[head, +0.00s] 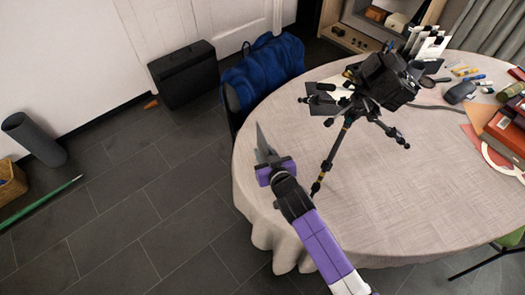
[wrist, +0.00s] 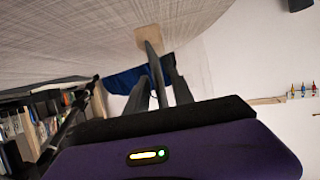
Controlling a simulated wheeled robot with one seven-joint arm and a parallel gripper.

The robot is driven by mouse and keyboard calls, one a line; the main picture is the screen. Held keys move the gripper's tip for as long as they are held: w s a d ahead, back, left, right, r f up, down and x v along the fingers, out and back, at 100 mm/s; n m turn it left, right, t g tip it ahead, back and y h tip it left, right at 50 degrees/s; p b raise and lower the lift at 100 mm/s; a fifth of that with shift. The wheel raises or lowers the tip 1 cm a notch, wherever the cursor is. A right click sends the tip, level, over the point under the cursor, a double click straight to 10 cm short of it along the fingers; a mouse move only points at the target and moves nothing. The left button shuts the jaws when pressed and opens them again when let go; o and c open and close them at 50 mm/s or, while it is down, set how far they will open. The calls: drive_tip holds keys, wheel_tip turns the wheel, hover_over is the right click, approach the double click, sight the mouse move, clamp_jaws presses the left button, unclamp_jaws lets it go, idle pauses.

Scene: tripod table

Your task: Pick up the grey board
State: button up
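In the wrist view a thin grey slab (wrist: 154,72), seen nearly edge-on, stands between the two fingers of my gripper (wrist: 158,82). It looks like the grey board. A gap seems to show on each side of it, so the gripper looks open around it, not clamped. A small tan piece (wrist: 148,38) is at its far end. In the head view my gripper (head: 266,150) is over the left edge of the round table (head: 300,225). A grey pointed shape (head: 262,138) rises there. I cannot clearly separate board from fingers in that view.
A black tripod (head: 345,125) with a camera (head: 385,82) stands just right of my gripper. A blue jacket (head: 265,70) hangs on a chair behind. Books (head: 508,128) and small items lie at the table's right. The front of the table is clear.

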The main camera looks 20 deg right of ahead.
drive_tip(key=shift+x, duration=1)
clamp_jaws()
idle(0.7)
